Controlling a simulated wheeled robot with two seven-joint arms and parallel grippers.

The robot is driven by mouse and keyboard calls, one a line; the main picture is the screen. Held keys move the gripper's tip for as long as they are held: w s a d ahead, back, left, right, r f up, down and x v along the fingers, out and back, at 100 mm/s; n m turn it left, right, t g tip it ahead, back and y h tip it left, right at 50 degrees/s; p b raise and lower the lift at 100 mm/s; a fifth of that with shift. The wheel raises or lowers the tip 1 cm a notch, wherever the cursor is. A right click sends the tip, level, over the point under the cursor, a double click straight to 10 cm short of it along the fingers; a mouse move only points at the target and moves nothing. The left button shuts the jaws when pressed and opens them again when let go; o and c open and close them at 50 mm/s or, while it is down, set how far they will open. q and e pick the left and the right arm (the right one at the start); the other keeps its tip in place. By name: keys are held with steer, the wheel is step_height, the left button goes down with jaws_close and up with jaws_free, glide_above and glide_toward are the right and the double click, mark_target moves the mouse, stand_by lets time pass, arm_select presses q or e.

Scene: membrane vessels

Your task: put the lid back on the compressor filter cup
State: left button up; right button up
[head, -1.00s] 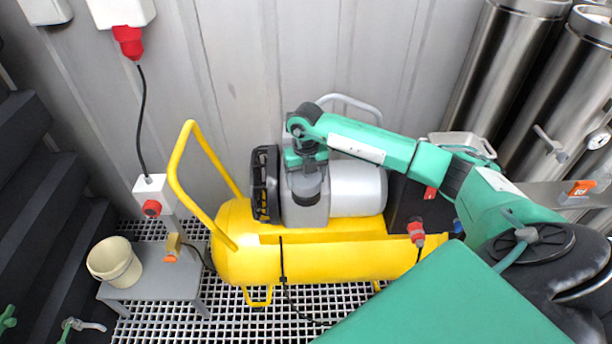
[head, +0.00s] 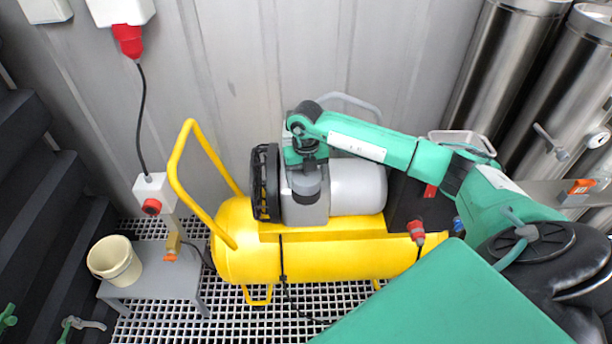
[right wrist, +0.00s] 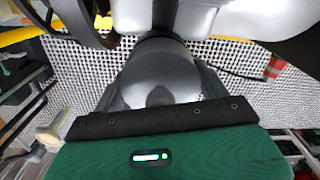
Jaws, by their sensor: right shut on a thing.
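The yellow compressor (head: 340,262) stands on the grating with a grey motor block on top. My right gripper (head: 306,180) points down at the front of that block. It is shut on a rounded grey piece, apparently the lid (right wrist: 158,75), which fills the space between the fingers in the right wrist view. In the head view a dark grey cylinder (head: 306,190) shows just under the gripper, against the block. I cannot tell the lid from the filter cup there, nor whether they touch. My left gripper is out of view.
A black fan guard (head: 265,184) is close left of the gripper. The yellow handle (head: 178,165) rises further left. A small grey table (head: 150,287) carries a cream bucket (head: 114,261). Steel vessels (head: 508,70) stand at the right. A corrugated wall is behind.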

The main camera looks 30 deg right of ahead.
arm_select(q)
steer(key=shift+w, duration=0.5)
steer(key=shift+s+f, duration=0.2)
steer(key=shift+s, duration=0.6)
arm_select(e)
steer(key=shift+f, duration=0.15)
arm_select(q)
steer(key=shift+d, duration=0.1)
